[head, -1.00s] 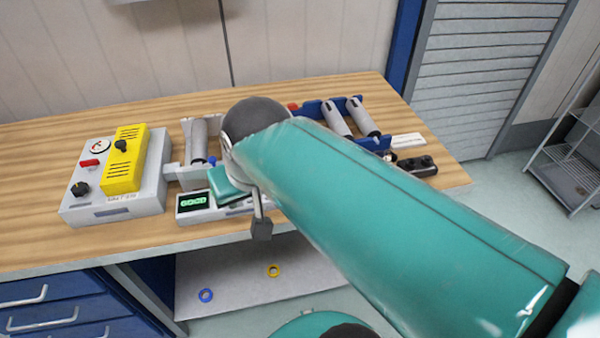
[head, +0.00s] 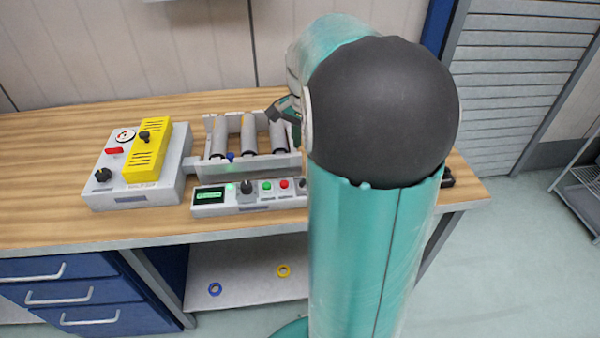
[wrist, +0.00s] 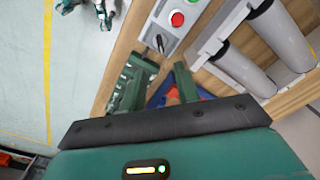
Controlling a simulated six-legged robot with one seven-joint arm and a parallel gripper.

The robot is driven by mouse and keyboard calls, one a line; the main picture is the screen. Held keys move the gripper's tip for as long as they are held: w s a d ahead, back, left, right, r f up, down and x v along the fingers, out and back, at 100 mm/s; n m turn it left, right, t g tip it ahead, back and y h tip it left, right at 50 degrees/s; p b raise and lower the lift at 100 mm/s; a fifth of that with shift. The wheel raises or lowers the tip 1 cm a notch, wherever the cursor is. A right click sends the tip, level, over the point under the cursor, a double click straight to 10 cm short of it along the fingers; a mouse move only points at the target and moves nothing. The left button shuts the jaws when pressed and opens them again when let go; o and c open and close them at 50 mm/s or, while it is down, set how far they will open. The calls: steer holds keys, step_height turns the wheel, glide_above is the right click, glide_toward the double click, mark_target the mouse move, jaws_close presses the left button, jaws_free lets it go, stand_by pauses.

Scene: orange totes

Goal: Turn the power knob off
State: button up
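A low grey control panel (head: 220,207) with a lit green display stands at the bench front. It has a black knob (head: 246,188), a green button (head: 266,187), a red button (head: 284,184) and another dark knob (head: 302,183) at its right end, partly hidden by my arm. The wrist view shows that end knob (wrist: 159,43) beside the red button (wrist: 177,18). I cannot tell which knob is the power knob. My gripper (head: 284,108) is over the bench near the rollers, touching no knob. In the wrist view its fingers (wrist: 160,82) are apart and empty.
Grey rollers (head: 249,135) sit in a tray behind the panel. A white box (head: 110,195) with a yellow block (head: 147,155) and its own knobs stands left. My arm hides the bench's right side. The wrist view shows part of a blue holder (wrist: 187,80) by the fingers.

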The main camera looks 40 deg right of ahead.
mark_target(304, 182)
step_height(304, 182, down, 12)
steer(key=shift+r, duration=0.2)
jaws_close()
